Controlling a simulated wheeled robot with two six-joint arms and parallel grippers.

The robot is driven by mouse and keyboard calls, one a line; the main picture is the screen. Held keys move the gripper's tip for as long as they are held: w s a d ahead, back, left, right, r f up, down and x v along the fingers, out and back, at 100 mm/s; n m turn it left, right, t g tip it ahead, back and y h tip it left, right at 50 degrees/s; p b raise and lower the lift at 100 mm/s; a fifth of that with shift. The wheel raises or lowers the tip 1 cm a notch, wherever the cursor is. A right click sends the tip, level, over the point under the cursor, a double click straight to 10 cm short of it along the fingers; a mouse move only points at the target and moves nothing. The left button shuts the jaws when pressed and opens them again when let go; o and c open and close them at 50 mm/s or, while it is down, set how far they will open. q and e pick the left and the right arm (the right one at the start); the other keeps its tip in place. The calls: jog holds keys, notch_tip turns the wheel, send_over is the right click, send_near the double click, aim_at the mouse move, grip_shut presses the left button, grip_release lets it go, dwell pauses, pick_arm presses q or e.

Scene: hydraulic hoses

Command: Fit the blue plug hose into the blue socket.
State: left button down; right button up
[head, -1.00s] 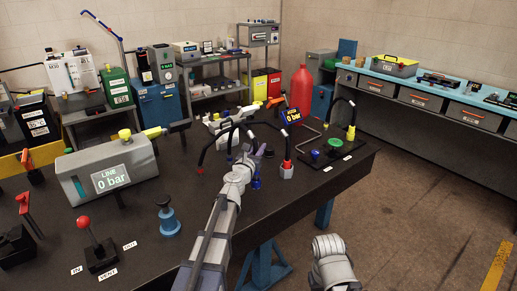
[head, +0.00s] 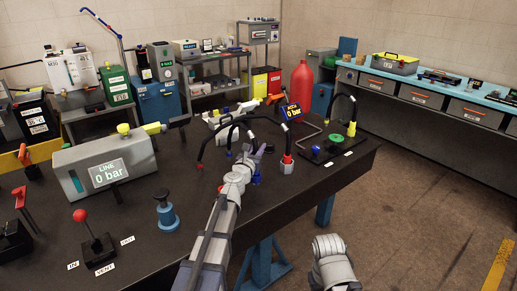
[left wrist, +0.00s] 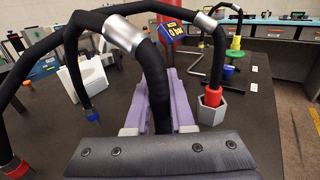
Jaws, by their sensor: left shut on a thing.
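My left gripper (head: 256,153), with purple fingers (left wrist: 160,98) in the left wrist view, is shut on a black hose (left wrist: 153,75) with a silver sleeve. That hose arcs left to a blue plug (left wrist: 90,114) hanging free, which also shows small in the head view (head: 229,154). A blue end (head: 256,180) shows below the gripper in the head view; the fingers hide it in the left wrist view. The blue socket (head: 315,149) is on a dark panel right of the gripper, apart from the hose; it also shows in the left wrist view (left wrist: 228,70). My right gripper is not in view.
A second hose arcs close by, with one red end (left wrist: 14,168) loose and its red plug (left wrist: 212,97) at a grey hex fitting (left wrist: 211,112). A green socket (head: 335,140) and yellow plug (head: 351,129) are beside the blue socket. A gauge (head: 291,111) stands behind.

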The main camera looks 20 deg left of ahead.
pick_arm(q)
jog(key=shift+f, duration=0.3)
jog(key=c, duration=0.7)
grip_release()
jog(key=shift+s, duration=0.15)
jog(key=s, duration=0.7)
jog(key=shift+s+a, duration=0.3)
